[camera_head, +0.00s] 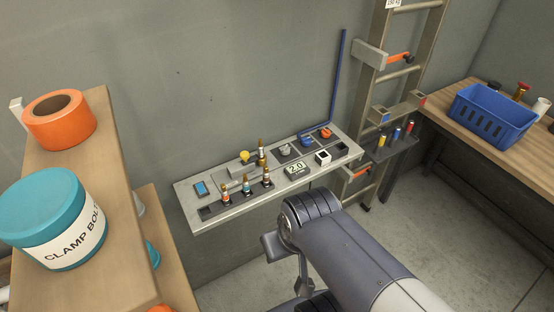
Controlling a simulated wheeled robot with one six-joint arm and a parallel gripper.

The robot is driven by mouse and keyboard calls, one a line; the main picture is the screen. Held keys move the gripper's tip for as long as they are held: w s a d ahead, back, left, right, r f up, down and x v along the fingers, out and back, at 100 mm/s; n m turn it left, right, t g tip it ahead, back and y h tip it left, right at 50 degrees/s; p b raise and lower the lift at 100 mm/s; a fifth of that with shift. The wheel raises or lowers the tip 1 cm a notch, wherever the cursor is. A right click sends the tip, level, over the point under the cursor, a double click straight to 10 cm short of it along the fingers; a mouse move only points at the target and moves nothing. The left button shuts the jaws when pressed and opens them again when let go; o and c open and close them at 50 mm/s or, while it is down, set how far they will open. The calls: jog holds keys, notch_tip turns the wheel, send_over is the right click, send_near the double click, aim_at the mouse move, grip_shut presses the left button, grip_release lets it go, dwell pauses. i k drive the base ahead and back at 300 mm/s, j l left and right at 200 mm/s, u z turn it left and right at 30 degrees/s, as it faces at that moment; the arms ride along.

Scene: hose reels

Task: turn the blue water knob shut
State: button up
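A blue knob (307,140) sits toward the right back of the grey wall panel (234,209), between a grey knob (285,149) and an orange knob (325,133). A blue pipe (338,78) runs up the wall just behind it. The blue knob is small here, so its exact turn angle is hard to read. My grey arm reaches in from the bottom right, in front of the panel. My gripper (286,265) shows only in part at the arm's end, below the panel and apart from the blue knob. Its fingers are not clear.
A wooden shelf with a teal jar (45,218) and orange roll (58,119) stands left. A ladder (388,95) and a bench with a blue basket (492,113) stand right.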

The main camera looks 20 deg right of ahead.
aim_at(306, 141)
jog(key=i+l+z, duration=0.4)
jog(key=i+l, duration=0.45)
jog(key=i, duration=0.1)
